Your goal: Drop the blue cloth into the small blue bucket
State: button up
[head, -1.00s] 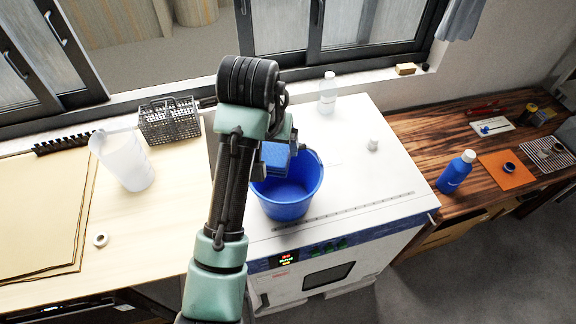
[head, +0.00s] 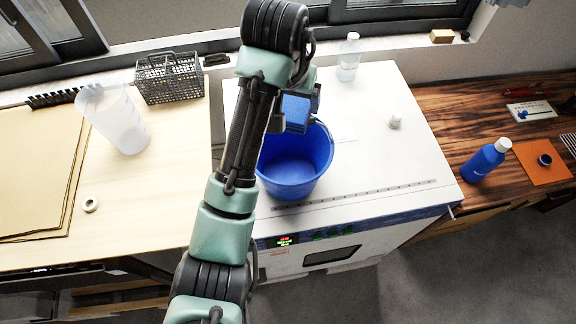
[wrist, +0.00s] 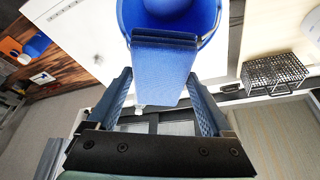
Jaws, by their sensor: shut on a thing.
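The blue cloth (wrist: 160,70), a folded flat pad, is held between the two fingers of my gripper (wrist: 159,82) in the wrist view. My gripper (head: 300,106) also shows in the head view, partly hidden by my arm, with the cloth (head: 295,112) in it. The small blue bucket (head: 297,172) stands upright on the white oven top, its mouth open upward. The cloth shows at the bucket's back rim in the head view; its exact height above the rim is unclear. In the wrist view the bucket (wrist: 176,14) lies just beyond the cloth, cut by the frame's top.
A wire basket (head: 170,78) and white jug (head: 120,122) stand left. A blue bottle (head: 486,160) stands on the wooden bench.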

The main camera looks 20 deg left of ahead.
jog(key=shift+s+f, duration=0.1)
jog(key=shift+f, duration=0.15)
jog(key=o, duration=1)
jog(key=shift+r+b, duration=0.3)
jog(key=shift+r, duration=0.2)
jog(key=p+v, duration=0.6)
jog(key=v, duration=0.6)
jog(key=shift+s+p, duration=0.15)
jog(key=shift+p, duration=0.2)
